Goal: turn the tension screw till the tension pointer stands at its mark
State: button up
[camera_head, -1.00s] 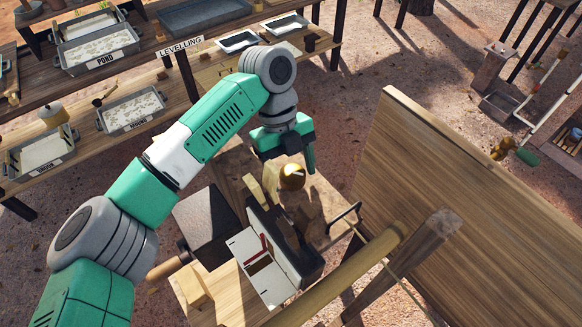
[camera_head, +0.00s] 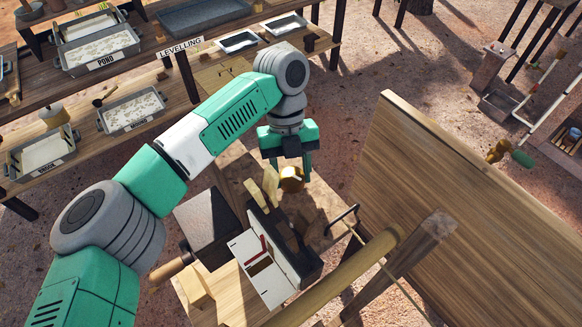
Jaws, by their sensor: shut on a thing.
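The tension screw appears to be the round brass knob (camera_head: 291,179) on top of the roller stand. My gripper (camera_head: 291,174) points down over it, with one finger on each side, shut on the knob. A white panel (camera_head: 268,284) on the front of the stand carries a red strip (camera_head: 262,247) and a dark slot. Which part is the tension pointer and which its mark is too small to tell. The near side of the knob shows; its far side is hidden by my gripper.
Pale wooden blocks (camera_head: 253,192) stand beside the knob. A dark box (camera_head: 207,228) and a wooden handle (camera_head: 170,270) are left of the panel. A large wooden board (camera_head: 470,210) rises at right. Labelled trays (camera_head: 132,111) fill the bench at back left.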

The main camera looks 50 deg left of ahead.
jog(key=m+p, duration=0.1)
jog(key=m, duration=0.1)
jog(key=m+g+y+p, duration=0.1)
jog(key=m, duration=0.2)
jog(key=shift+w+d+r+m+g+y, duration=0.1)
jog(key=shift+w+r+m+g+y, duration=0.05)
jog(key=shift+m+g+y, duration=0.15)
jog(key=m+y+p, duration=0.1)
jog(key=m, duration=0.2)
jog(key=m+y+p, duration=0.1)
jog(key=m, duration=0.2)
jog(key=shift+d+g, duration=0.15)
jog(key=shift+g, duration=0.25)
jog(key=m+y+p, duration=0.1)
jog(key=m, duration=0.2)
jog(key=m+y+p, duration=0.1)
jog(key=m, duration=0.2)
jog(key=shift+d+m+t+y, duration=0.15)
jog(key=shift+m+t+y, duration=0.15)
jog(key=shift+y, duration=0.1)
jog(key=m, duration=0.2)
jog(key=m+t+y+p, duration=0.1)
jog(key=m, duration=0.2)
jog(key=shift+d+m+t+y, duration=0.1)
jog(key=shift+m+t+y, duration=0.2)
jog(key=o, duration=1)
jog(key=v, duration=0.7)
jog(key=shift+d+r, duration=0.1)
jog(key=shift+r, duration=0.15)
